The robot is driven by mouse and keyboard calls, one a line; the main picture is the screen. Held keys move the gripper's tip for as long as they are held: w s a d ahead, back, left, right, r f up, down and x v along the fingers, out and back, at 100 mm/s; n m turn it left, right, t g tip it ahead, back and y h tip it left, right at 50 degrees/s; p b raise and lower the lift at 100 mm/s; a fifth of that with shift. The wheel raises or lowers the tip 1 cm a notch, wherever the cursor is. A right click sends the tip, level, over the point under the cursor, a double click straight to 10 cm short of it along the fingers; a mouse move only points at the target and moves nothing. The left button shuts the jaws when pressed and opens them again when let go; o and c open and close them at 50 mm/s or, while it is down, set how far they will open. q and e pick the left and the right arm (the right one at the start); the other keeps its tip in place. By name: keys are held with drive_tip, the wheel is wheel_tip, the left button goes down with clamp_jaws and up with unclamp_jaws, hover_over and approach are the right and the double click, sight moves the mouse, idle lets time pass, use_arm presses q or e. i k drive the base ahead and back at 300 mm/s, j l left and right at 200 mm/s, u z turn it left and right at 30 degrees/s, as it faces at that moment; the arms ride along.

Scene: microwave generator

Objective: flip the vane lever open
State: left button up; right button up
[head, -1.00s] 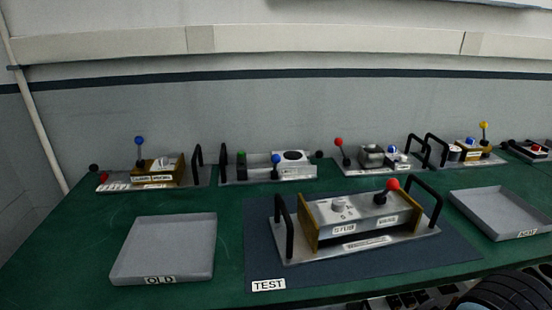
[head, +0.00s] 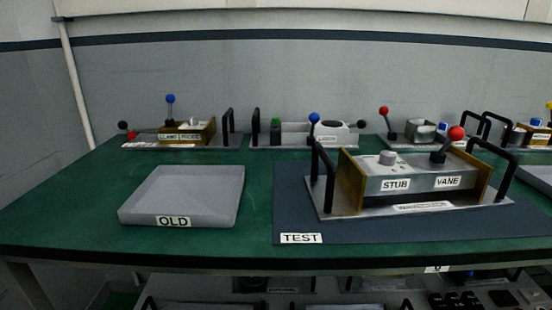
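The vane lever (head: 448,145) has a black base and stem with a red ball on top. It stands on the right part of the metal device (head: 420,178) above the VANE label (head: 447,182), tilted up and to the right. A grey stub knob (head: 388,157) sits to its left above the STUB label (head: 395,185). The device has brass end plates and a black handle at each end, and sits on the dark blue TEST mat (head: 300,222). Neither of my grippers is in the head view.
An empty grey OLD tray (head: 185,195) lies left of the mat. Several devices with ball-topped levers, such as the clamp device (head: 185,133), line the back of the green table (head: 80,210). A lower shelf with equipment shows below the front edge. Part of another tray shows at the right edge.

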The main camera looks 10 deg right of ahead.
sight(455, 133)
drive_tip(key=z, duration=1.4)
drive_tip(key=k+l+z, duration=0.15)
drive_tip(key=k+l, duration=0.2)
drive_tip(key=k, duration=0.05)
